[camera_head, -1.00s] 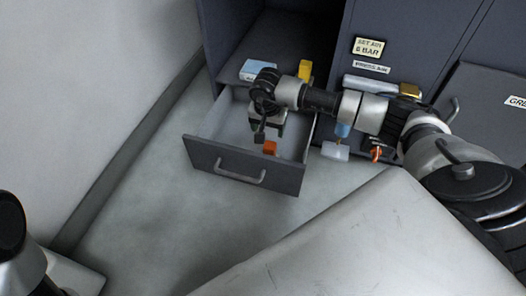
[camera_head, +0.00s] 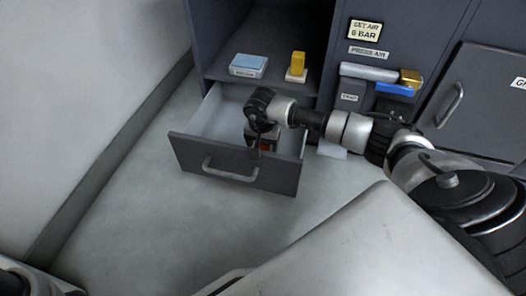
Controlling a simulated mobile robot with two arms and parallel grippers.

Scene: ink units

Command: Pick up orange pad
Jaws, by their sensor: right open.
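The orange pad (camera_head: 266,146) is in the pulled-out drawer (camera_head: 222,170); only a small reddish-orange part of it shows. My right gripper (camera_head: 262,144) is down inside the drawer at the pad, with its jaws open. The wrist and fingers cover most of the pad, and I cannot tell whether the fingers touch it. My left gripper is out of view.
A light blue box (camera_head: 249,65) and a yellow block (camera_head: 297,65) stand on the shelf above the drawer. A metal cylinder (camera_head: 368,72) with a brass end and a blue part (camera_head: 394,89) are on the right. The drawer's left side is empty.

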